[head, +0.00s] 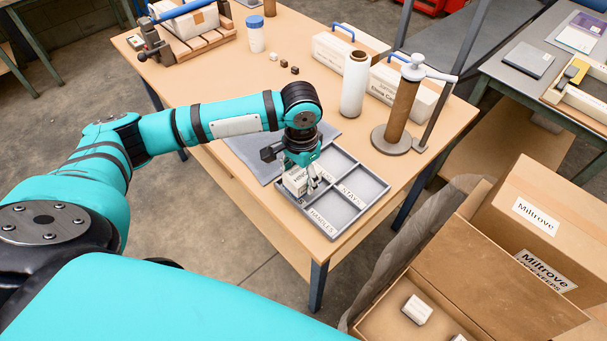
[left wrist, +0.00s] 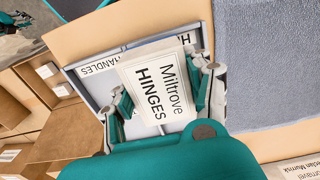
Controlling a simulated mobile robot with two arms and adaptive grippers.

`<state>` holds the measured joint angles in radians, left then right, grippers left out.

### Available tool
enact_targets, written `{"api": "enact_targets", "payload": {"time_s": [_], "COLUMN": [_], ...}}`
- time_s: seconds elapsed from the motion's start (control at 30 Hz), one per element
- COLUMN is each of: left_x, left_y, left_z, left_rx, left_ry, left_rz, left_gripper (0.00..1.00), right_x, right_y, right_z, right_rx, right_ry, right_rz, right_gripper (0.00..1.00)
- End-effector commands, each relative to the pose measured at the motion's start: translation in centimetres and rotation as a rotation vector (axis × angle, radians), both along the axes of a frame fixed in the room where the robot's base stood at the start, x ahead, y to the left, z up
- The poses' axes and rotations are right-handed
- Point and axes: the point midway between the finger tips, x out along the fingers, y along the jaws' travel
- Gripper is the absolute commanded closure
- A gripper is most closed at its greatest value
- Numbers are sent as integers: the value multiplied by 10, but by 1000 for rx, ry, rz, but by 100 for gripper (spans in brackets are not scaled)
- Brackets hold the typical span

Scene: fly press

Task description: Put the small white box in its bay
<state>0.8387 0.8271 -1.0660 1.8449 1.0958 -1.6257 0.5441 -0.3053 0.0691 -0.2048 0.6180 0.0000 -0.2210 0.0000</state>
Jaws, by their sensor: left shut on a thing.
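The small white box (head: 293,184), printed "Miltrove HINGES", also fills the middle of the left wrist view (left wrist: 158,88). My left gripper (head: 308,182) points down and is shut on it, with a finger on either side in the left wrist view. The box is at the left part of the grey divided tray (head: 335,234); I cannot tell whether it touches the tray floor. The tray has labels "HANDLES" (head: 322,221) and "STAYS" (head: 350,197); another label, starting with "H", is partly hidden in the left wrist view (left wrist: 184,38). My right gripper is not in view.
A grey mat (head: 246,150) lies behind the tray. A white roll (head: 354,84), a brown roll on a stand (head: 402,110) and long white boxes (head: 335,50) stand farther back. An open carton (head: 490,250) with small white boxes is at the lower right.

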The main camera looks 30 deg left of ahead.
Motion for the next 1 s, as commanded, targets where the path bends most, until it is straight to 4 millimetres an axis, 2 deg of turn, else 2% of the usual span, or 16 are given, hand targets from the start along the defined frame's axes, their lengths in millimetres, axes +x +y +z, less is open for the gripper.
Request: {"api": "enact_targets", "payload": {"time_s": [0.1,0.2,0.5,0.87,0.9,1.0], "left_x": [16,21,20,20,20,20], "left_y": [5,7,7,7,7,7], "left_z": [0,-2,-35,-39,-40,-40], "left_rx": [0,0,0,0,0,0], "left_ry": [-1,1,1,0,0,0], "left_rz": [1,-1,-1,-1,-1,-1], "left_gripper": [92,92,92,92,45,39], "right_x": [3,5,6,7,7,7], "right_y": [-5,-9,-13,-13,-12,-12], "right_z": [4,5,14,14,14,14], "right_rx": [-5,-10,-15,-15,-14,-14], "right_ry": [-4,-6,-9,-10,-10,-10], "right_rz": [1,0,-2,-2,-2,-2], "right_gripper": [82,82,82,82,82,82]}}
